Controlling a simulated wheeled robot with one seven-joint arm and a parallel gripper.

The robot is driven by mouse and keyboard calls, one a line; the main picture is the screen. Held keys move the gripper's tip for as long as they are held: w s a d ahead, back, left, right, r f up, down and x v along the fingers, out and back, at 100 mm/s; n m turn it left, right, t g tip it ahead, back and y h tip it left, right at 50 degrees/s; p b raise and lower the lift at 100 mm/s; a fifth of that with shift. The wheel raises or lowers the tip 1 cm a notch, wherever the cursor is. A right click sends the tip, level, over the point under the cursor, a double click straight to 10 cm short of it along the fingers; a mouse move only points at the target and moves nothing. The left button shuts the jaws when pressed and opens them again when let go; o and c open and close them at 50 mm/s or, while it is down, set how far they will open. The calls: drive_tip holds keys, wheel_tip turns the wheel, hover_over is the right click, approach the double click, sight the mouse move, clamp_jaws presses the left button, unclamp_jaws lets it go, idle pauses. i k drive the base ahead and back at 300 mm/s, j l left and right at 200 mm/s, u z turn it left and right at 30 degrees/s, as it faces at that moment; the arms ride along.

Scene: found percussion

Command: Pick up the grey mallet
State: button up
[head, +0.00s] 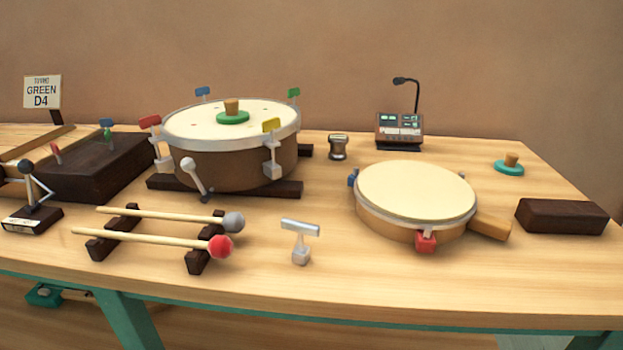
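The grey mallet (172,217) has a pale wooden stick and a round grey head (234,222) at its right end. It lies across a dark wooden two-bar rack (206,245) at the front left of the table. A second mallet with a red head (221,247) lies in front of it on the same rack, roughly parallel. The grey head sticks out past the rack's right bar. My gripper does not show in the head view.
A large drum (236,165) on dark blocks stands behind the rack. A small metal T-shaped piece (300,241) stands to the right of the mallets, then a tambourine-like drum (416,195). A metronome-like stand (36,205) is at the left. Table (370,285) front is clear.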

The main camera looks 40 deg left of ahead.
sight(234, 222)
drive_tip(key=u, duration=2.5)
drive_tip(key=j, duration=0.1)
drive_tip(key=i+z, duration=0.05)
